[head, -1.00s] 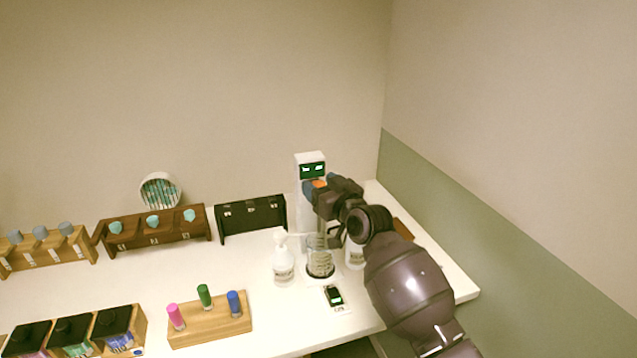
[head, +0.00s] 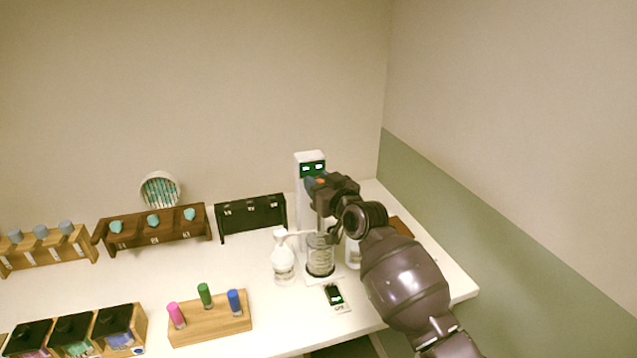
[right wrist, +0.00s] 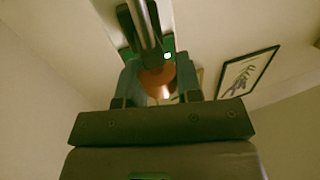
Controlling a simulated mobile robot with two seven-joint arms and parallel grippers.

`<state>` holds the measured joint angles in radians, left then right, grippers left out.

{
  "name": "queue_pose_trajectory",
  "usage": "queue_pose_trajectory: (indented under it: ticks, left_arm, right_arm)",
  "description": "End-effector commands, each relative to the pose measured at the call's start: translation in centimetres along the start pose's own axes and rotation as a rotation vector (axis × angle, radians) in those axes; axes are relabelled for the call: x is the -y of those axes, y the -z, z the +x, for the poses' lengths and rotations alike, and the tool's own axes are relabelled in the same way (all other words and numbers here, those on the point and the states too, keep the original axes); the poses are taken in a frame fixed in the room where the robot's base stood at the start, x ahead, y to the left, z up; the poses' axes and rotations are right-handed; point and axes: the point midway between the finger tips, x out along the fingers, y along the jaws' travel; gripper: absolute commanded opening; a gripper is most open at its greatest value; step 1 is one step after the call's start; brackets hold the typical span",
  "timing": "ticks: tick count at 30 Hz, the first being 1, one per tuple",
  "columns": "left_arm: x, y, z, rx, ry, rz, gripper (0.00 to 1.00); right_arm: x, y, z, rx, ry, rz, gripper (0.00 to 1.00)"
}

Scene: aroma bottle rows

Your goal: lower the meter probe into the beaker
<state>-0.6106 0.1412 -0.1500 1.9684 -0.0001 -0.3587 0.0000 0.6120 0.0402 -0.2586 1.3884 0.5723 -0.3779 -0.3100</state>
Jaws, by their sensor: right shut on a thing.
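The beaker (head: 320,268) is clear glass and stands upright on the table at the right, in front of the white meter column (head: 304,215) with its green-lit display (head: 313,169). My right gripper (head: 315,185) is above the beaker, close in front of the column. It is shut on the orange-topped meter probe, whose orange part shows between the fingers in the right wrist view (right wrist: 158,82). A thin grey shaft (head: 318,222) hangs below the gripper toward the beaker mouth. I cannot tell how deep its tip is. My left gripper is not in view.
A wash bottle (head: 283,262) stands close left of the beaker, its spout reaching toward it. A white bottle (head: 352,254) is close right, partly behind my arm. A small screen device (head: 335,296) lies in front. Racks and a wooden vial block (head: 212,331) are further left.

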Motion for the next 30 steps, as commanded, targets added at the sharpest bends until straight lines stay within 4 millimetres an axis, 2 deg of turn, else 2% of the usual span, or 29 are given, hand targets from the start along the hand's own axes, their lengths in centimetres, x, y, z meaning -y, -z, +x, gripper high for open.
queue_pose_trajectory:
  ticks: [5, 8, 15, 19, 30]
  left_arm:
    - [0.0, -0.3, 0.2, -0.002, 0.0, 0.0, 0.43]
    - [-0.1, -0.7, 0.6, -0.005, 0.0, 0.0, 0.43]
    - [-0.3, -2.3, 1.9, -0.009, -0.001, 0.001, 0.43]
    - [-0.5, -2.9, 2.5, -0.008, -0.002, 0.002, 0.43]
    - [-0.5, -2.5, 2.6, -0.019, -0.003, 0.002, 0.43]
  right_arm:
    - [0.0, -0.5, 0.0, -0.002, 0.0, -0.001, 0.0]
    - [0.0, -1.5, 0.0, -0.003, 0.0, -0.003, 0.0]
    - [0.0, -5.5, 0.0, 0.0, 0.0, -0.003, 0.0]
    - [0.0, -7.1, 0.0, 0.0, 0.0, -0.001, 0.0]
    - [0.0, -7.2, 0.0, 0.0, 0.001, -0.001, 0.0]
